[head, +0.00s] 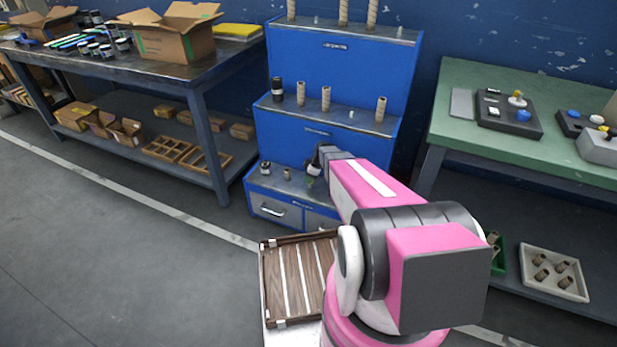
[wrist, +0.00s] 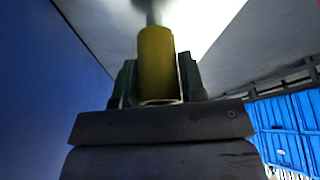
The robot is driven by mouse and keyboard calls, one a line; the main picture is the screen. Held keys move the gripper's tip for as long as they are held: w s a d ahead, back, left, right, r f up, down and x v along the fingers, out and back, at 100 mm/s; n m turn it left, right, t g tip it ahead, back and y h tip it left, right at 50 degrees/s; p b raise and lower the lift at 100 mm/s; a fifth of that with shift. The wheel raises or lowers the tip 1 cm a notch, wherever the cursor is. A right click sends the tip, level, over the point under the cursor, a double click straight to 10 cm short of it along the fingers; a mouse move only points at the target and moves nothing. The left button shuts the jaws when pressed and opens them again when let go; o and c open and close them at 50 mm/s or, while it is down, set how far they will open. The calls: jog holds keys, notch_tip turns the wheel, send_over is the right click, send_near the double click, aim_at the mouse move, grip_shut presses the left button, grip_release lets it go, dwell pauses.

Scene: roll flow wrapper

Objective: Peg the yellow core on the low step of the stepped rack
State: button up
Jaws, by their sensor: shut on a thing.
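The blue stepped rack (head: 325,130) stands at the back centre with three levels. Its low step (head: 275,185) carries a small dark-and-white spool (head: 265,168) and a short core (head: 287,174). My gripper (head: 313,168) is over the low step, right of these. In the wrist view my gripper (wrist: 158,85) is shut on the yellow core (wrist: 157,65), which lies between its two dark fingers. A grey rod (wrist: 153,12) shows at the core's far end; I cannot tell whether the core is around it. The yellow core is not distinguishable in the head view.
The middle step holds a black spool (head: 276,88) and several brown cores; tall cores stand on top. A wooden slatted tray (head: 292,280) is in front. A green table (head: 560,150) is right, a dark workbench (head: 130,70) left. The left floor is clear.

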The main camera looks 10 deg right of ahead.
jog(key=shift+f, duration=1.15)
dwell(0.6)
jog(key=o, duration=1.5)
jog(key=shift+r, duration=0.1)
jog(key=shift+r, duration=3.9)
jog(key=shift+s, duration=0.1)
jog(key=s+r+m+h, duration=0.1)
jog(key=s+r+m, duration=0.3)
jog(key=s, duration=0.3)
jog(key=s+r+m+g+h, duration=0.1)
jog(key=s+r+m, duration=0.4)
jog(key=s, duration=0.3)
jog(key=s+r+m+h, duration=0.2)
jog(key=s+r+m, duration=0.3)
jog(key=s+r, duration=0.1)
jog(key=shift+s+d+r, duration=0.15)
jog(key=shift+s+d, duration=0.2)
jog(key=shift+s, duration=0.35)
